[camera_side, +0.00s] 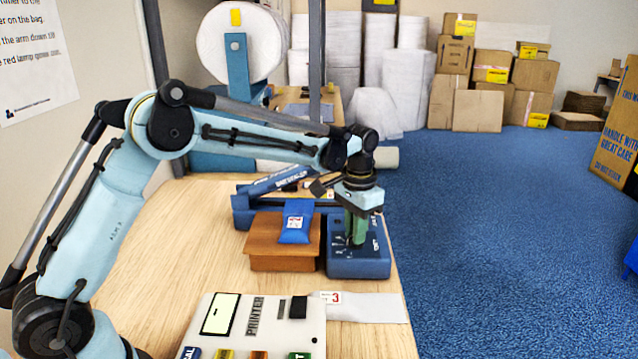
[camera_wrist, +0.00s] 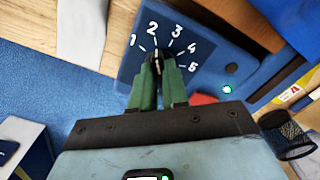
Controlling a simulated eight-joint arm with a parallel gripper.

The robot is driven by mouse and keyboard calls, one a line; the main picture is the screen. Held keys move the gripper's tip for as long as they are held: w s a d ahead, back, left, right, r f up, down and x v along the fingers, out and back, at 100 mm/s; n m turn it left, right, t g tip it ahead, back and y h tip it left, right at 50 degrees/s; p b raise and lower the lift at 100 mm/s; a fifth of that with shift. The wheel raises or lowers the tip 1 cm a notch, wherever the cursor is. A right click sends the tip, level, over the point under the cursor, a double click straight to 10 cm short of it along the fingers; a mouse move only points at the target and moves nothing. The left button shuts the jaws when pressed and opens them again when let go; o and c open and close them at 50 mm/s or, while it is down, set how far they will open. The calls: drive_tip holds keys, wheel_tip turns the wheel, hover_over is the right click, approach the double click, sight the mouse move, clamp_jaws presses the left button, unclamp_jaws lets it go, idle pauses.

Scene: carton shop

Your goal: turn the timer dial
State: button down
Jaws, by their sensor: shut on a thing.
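The timer dial (camera_wrist: 157,62) is a small dark knob on the blue face of the bag sealer (camera_side: 360,262), with white numbers 1 to 5 arced around it in the wrist view. My gripper (camera_wrist: 158,72) has green fingers closed on the dial from above. In the side view my gripper (camera_side: 356,238) points down onto the sealer's control box, and its fingers hide the dial there. A small green light (camera_wrist: 227,89) glows on the panel.
A blue packet (camera_side: 295,229) lies on a brown wooden block (camera_side: 262,250) left of the control box. The sealer's blue arm (camera_side: 285,180) is raised behind it. A printer (camera_side: 255,325) with a paper label stands in front. A mesh cup (camera_wrist: 287,135) shows in the wrist view.

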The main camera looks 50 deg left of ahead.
idle(0.3)
drive_tip(key=c, duration=1.1)
unclamp_jaws()
drive_tip(key=shift+c, duration=0.2)
drive_tip(key=shift+r, duration=0.15)
wheel_tip(320, 180, up, 12)
drive_tip(key=s+a+r+n+t, duration=0.15)
drive_tip(key=s+t, duration=0.25)
drive_tip(key=s, duration=0.8)
drive_tip(key=s+f+t, duration=0.3)
drive_tip(key=s+f, duration=0.4)
drive_tip(key=s, duration=0.2)
drive_tip(key=shift+a, duration=0.4)
